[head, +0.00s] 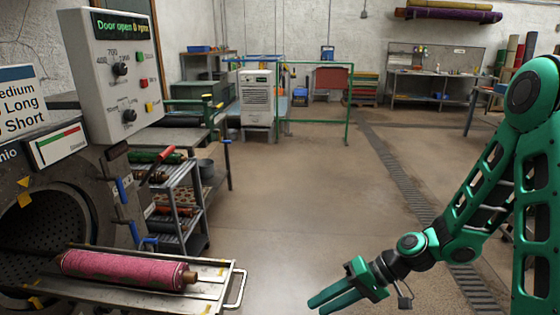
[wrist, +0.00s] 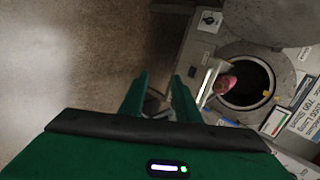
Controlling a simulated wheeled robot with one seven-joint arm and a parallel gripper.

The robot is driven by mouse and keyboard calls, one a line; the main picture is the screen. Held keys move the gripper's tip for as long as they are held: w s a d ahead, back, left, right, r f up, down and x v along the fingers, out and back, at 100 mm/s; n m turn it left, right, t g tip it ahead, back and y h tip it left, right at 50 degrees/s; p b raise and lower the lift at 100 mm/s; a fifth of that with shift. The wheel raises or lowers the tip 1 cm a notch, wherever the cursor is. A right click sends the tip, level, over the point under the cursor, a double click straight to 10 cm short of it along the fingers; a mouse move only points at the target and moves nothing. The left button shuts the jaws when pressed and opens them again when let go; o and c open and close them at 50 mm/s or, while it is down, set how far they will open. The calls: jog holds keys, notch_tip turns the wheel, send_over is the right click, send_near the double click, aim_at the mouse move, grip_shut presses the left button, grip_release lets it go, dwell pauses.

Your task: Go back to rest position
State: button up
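My gripper (head: 333,299) is at the lower middle right of the head view, held in the air over the open floor. Its two green fingers are apart with nothing between them; they also show in the wrist view (wrist: 160,92). My green arm reaches down to it from the right edge. A pink rolled rug (head: 125,271) lies on the metal tray (head: 215,290) in front of the machine's round drum opening (head: 42,235), well to the left of my gripper. The rug end also shows in the wrist view (wrist: 224,84), by the dark opening.
The control panel (head: 122,75) reads "Door open" with more text. A shelf cart (head: 185,200) with several rolls stands behind the tray. A green frame (head: 348,105) and a white unit (head: 257,98) stand farther back. The middle floor (head: 300,190) is clear; a drain grate (head: 405,180) crosses it.

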jog(key=s+d+r+m+h, duration=0.1)
jog(key=s+d+r+h, duration=0.25)
jog(key=d, duration=0.55)
jog(key=s+d+r+m+h, duration=0.1)
jog(key=s+d+r+h, duration=0.2)
jog(key=d, duration=0.7)
jog(key=s+d+r+m+h, duration=0.3)
jog(key=s+d+r+m, duration=0.2)
jog(key=s+d+r, duration=0.5)
jog(key=shift+s+d+m, duration=0.3)
jog(key=shift+s, duration=0.95)
jog(key=shift+t+h, duration=0.25)
jog(key=shift+t, duration=0.05)
jog(key=shift+w+f, duration=0.2)
jog(key=shift+w, duration=0.5)
